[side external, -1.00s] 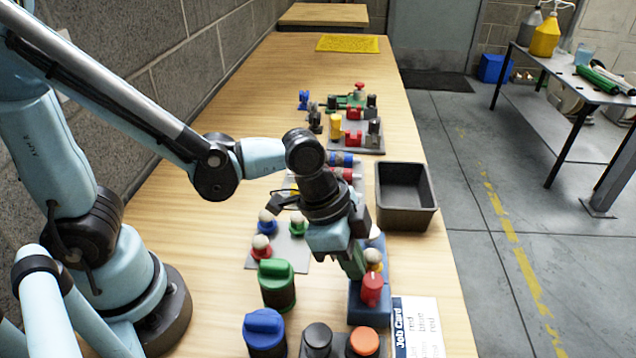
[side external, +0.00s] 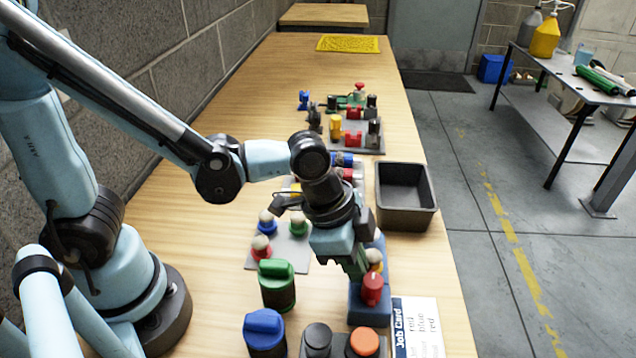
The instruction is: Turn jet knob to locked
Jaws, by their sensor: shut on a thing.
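A black round-topped piece (side external: 317,336), the likeliest jet knob, stands at the front edge of the picture beside an orange-topped one (side external: 363,341). No locked mark on it can be made out. My gripper (side external: 356,271) points down over a blue block (side external: 369,315), behind and above the black piece and apart from it. A red peg (side external: 372,288) and a cream ball-topped peg (side external: 374,257) stand on the block, close to the right of my fingers. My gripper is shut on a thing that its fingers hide.
Green (side external: 277,284) and blue (side external: 265,333) handled knobs stand to the left. A grey plate (side external: 297,262) carries ball-topped pegs. An empty dark bin (side external: 405,196) and a job card (side external: 418,327) lie to the right. The table's right edge is near them.

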